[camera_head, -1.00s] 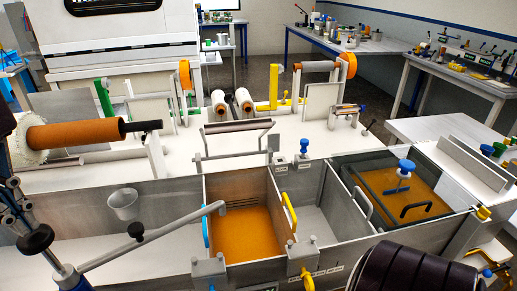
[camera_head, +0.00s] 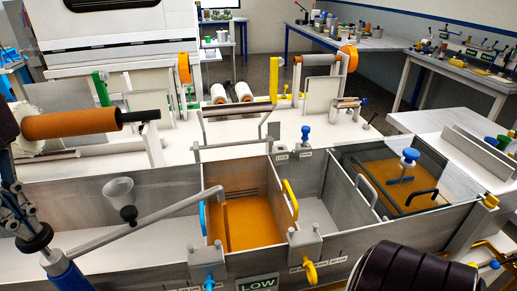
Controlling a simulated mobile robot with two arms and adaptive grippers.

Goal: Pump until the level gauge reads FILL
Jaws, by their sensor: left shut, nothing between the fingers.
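The level gauge (camera_head: 258,284) at the bottom edge reads LOW. The resin bath (camera_head: 251,225) holds orange resin. The pump (camera_head: 68,277) is a blue cylinder at bottom left, with a black round knob (camera_head: 33,239) low above it. A grey spout (camera_head: 155,225) runs from the pump to the bath. A thin brown stream (camera_head: 225,225) falls from its end into the resin. My left gripper (camera_head: 20,222) is shut and empty, at or just above the knob; I cannot tell whether they touch. My right gripper is not in view.
A white funnel cup (camera_head: 118,190) stands behind the spout. An empty compartment (camera_head: 318,212) and a glass-covered one (camera_head: 395,182) lie right of the bath. An orange roller (camera_head: 75,125) is at the left behind. Blue (camera_head: 209,283) and yellow (camera_head: 310,270) valves sit in front.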

